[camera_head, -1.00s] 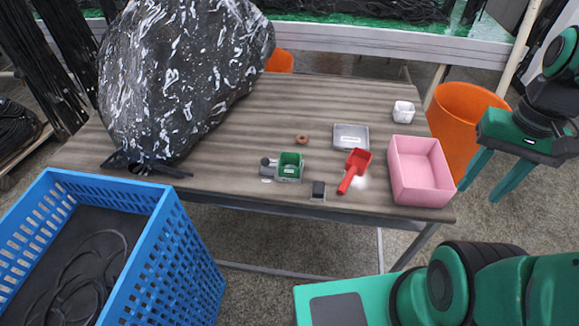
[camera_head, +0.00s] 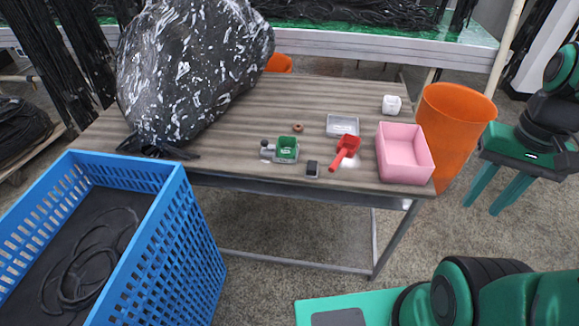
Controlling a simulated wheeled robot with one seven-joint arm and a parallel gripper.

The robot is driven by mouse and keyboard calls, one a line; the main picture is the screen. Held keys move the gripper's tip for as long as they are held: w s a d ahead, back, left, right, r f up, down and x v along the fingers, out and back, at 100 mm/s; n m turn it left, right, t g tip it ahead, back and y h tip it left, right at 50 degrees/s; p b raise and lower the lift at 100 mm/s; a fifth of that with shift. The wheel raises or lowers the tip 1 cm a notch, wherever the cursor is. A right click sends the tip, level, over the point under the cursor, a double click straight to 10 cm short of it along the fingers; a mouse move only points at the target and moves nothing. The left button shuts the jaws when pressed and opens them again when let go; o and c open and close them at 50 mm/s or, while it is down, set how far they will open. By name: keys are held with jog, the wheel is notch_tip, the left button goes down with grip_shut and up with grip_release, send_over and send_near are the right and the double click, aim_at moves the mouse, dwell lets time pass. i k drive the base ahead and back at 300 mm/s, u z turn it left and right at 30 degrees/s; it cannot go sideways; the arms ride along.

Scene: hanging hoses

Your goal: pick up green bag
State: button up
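A small green item (camera_head: 287,149) sits in a grey holder on the table (camera_head: 250,108), near its front edge. It is the only small green thing on the table, and I cannot tell whether it is a bag. A large black bag with white marks (camera_head: 195,70) stands at the table's left end. My gripper (camera_head: 489,202) is at the right, beyond the table's right end and well apart from the green item. Its two teal fingers point down and are spread, with nothing seen between them.
A pink box (camera_head: 404,158), a red scoop (camera_head: 345,151), a grey tray (camera_head: 342,125), a white cup (camera_head: 391,105), a brown ring (camera_head: 298,128) and a small dark box (camera_head: 312,169) are on the table. An orange bin (camera_head: 455,130) stands between table and gripper. A blue crate (camera_head: 175,240) stands front left.

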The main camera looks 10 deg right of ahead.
aim_at(283, 141)
jog(key=k, duration=0.55)
jog(key=u, duration=0.8)
jog(key=i, duration=1.2)
jog(key=z, duration=1.2)
